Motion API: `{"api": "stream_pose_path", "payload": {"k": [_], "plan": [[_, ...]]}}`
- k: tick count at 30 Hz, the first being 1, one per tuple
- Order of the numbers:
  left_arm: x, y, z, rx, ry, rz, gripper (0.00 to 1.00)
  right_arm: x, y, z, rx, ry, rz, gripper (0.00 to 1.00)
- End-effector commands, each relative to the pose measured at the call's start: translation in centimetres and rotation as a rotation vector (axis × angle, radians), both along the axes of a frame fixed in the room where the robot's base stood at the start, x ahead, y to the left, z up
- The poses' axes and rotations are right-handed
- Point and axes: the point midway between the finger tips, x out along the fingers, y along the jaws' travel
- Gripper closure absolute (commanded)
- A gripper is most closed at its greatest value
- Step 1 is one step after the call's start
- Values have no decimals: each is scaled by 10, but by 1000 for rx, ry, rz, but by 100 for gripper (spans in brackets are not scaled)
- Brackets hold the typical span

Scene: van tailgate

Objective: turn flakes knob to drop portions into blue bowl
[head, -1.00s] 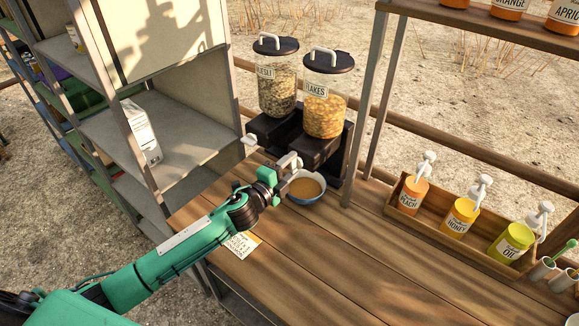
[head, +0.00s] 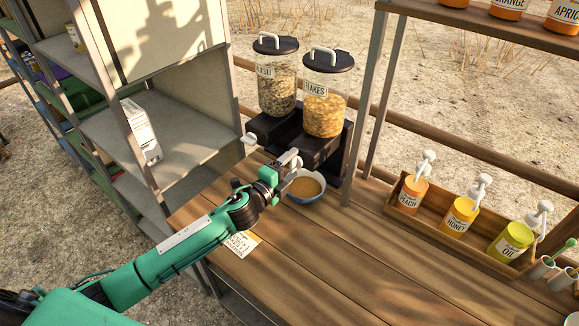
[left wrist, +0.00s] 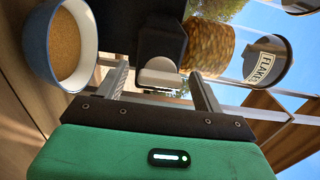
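The flakes dispenser (head: 324,108) is a clear canister of golden flakes with a black lid, on a black base. Its pale knob (left wrist: 160,74) shows in the left wrist view between the fingers of my left gripper (left wrist: 158,80), with a small gap on each side. My left gripper (head: 291,164) is open at the front of the dispenser in the head view and partly hides the knob. The blue bowl (head: 308,201) is blue outside and white inside, holds brown contents, and stands below the dispenser's front. It also shows in the left wrist view (left wrist: 88,18). My right gripper is not in view.
The muesli dispenser (head: 278,85) stands left of the flakes one, its knob (head: 249,139) sticking out. A paper note (head: 243,243) lies under my left forearm. A wooden tray (head: 447,236) with pump bottles is at the right. The front of the counter (head: 330,260) is clear.

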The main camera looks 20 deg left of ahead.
Motion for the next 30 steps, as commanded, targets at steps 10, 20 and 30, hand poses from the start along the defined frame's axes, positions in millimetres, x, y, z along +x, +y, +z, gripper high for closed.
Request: {"api": "stream_pose_path", "payload": {"k": [10,20,30], "plan": [[-10,4,-2,0,0,0,31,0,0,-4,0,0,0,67],[-66,24,-4,1,2,0,31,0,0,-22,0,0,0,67],[-114,42,-3,-1,1,1,31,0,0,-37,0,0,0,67]]}}
